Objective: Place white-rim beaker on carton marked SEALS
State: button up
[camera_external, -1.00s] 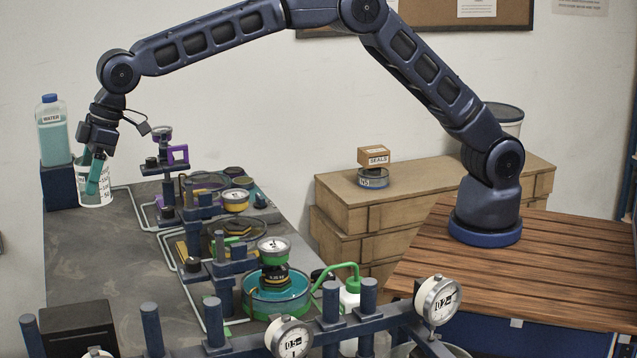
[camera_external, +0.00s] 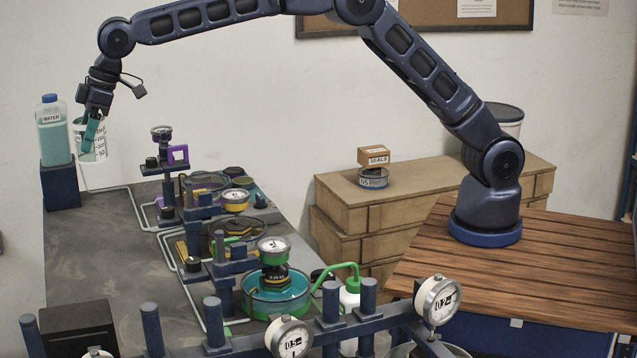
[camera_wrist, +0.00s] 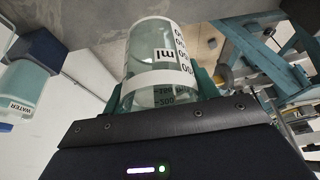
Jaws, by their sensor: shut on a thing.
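The small carton marked SEALS (camera_external: 374,156) rests on a round tin (camera_external: 373,178) on the brown cardboard boxes, well to the right of my gripper.
A water bottle (camera_external: 54,130) stands on a dark blue block (camera_external: 61,187) just left of the beaker. Posts, gauges and round dishes such as the teal dish (camera_external: 276,298) crowd the bench's right side. The cardboard boxes (camera_external: 440,190) have free top space around the tin.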

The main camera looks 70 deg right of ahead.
jog(key=w+d+m, duration=0.1)
jog(key=w+d, duration=0.4)
jog(key=d, duration=0.6)
jog(key=w+d+m+t+h, duration=0.1)
jog(key=w+d+m, duration=0.1)
jog(key=w+d, duration=0.65)
jog(key=w+d+m, duration=0.1)
jog(key=w+d, duration=0.2)
jog(key=d, duration=1.1)
jog(key=w+d+m+h, duration=0.2)
jog(key=d+m, duration=0.3)
jog(key=d, duration=3.1)
jog(key=s+d+m+h, duration=0.1)
jog(key=s+d, duration=0.1)
jog(key=d, duration=0.7)
jog(key=s+d+m, duration=0.1)
jog(key=s+d, duration=0.2)
jog(key=d, duration=0.6)
jog(key=m+h, duration=0.2)
jog(key=m, duration=0.5)
send_over(373, 148)
jog(key=shift+g, duration=0.4)
jog(key=f, duration=3.6)
jog(key=shift+a+f, duration=0.2)
jog(key=shift+f, duration=0.2)
